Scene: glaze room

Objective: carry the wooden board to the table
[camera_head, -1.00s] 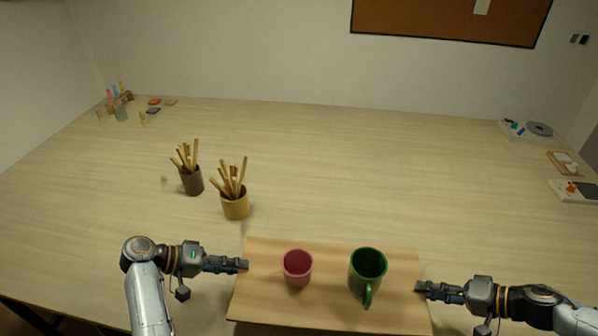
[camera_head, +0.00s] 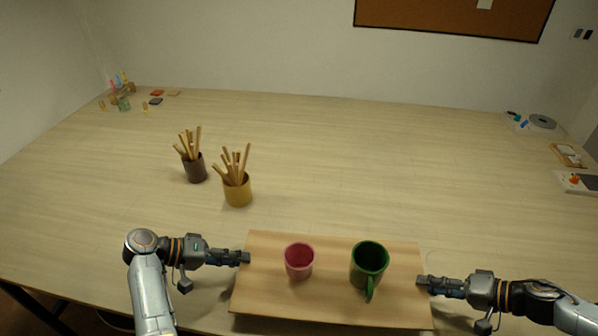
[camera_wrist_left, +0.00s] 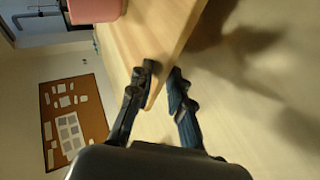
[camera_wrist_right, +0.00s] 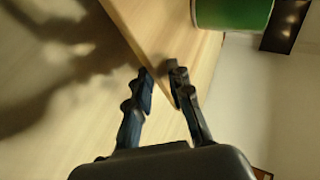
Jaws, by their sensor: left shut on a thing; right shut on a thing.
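The wooden board (camera_head: 330,305) is held level between my two grippers in the head view, over the near edge of the large table (camera_head: 350,150). A pink cup (camera_head: 299,262) and a green mug (camera_head: 369,263) stand upright on it. My left gripper (camera_head: 244,258) is shut on the board's left edge, and the board also shows in the left wrist view (camera_wrist_left: 165,35). My right gripper (camera_head: 422,281) is shut on the board's right edge, which also shows in the right wrist view (camera_wrist_right: 160,35). Whether the board touches the table is hard to tell.
A dark pot (camera_head: 195,169) and a yellow pot (camera_head: 238,191) of wooden sticks stand left of centre, beyond the board. Small bottles (camera_head: 123,103) sit at the far left corner, trays (camera_head: 577,181) along the right side.

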